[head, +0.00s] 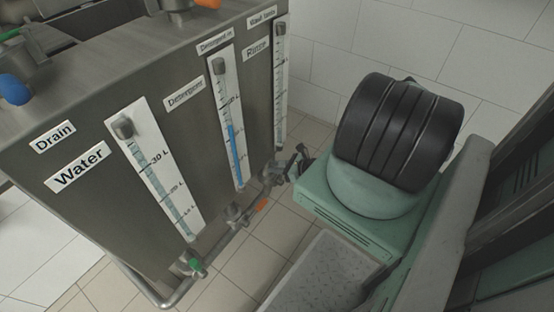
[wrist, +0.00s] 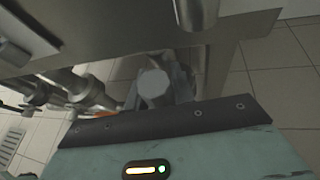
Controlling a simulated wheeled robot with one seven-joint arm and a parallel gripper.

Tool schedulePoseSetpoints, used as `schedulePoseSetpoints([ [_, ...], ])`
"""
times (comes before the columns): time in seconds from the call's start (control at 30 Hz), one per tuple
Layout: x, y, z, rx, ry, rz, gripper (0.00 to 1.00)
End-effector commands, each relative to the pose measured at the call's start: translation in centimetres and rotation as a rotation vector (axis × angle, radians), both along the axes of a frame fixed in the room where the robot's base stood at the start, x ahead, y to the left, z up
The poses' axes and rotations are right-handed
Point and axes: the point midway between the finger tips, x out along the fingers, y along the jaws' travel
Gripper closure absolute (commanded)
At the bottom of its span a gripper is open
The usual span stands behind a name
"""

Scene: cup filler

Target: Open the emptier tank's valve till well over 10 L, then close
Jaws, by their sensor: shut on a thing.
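A steel tank unit (head: 95,105) carries three gauges. The Water gauge (head: 155,168) has a pale column and marks including 30 L and 20 L. The Detergent gauge (head: 228,125) shows blue liquid to about mid-height. The Rinse gauge (head: 280,80) is pale and its level is too small to read. A green-handled valve (head: 196,266) is below Water and an orange-handled valve (head: 262,205) below Detergent. My gripper (head: 297,163) is low by the Rinse end. In the wrist view my gripper (wrist: 158,88) is shut on a grey rounded valve part (wrist: 153,86); its handle is mostly hidden.
Pipes (wrist: 60,90) and the orange handle (wrist: 104,113) lie left of my gripper in the wrist view, with the tank's steel underside (wrist: 110,25) close above. Tiled floor (head: 255,250) is open in front of the valves. A blue handle (head: 14,90) is on the tank top.

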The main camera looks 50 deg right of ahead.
Motion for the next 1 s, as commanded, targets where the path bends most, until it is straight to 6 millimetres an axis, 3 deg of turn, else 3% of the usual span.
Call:
schedulePoseSetpoints([
  [0.77,-0.12,0.37,-0.12,-0.101,-0.007,0.005,1.00],
  [0.8,-0.13,0.39,-0.12,-0.101,-0.007,0.005,0.67],
  [0.83,-0.13,0.38,-0.13,-0.101,-0.007,0.005,0.59],
  [0.87,-0.12,0.36,-0.12,-0.100,-0.007,0.005,0.54],
  [1.0,-0.08,0.29,-0.08,-0.100,-0.008,0.003,0.54],
])
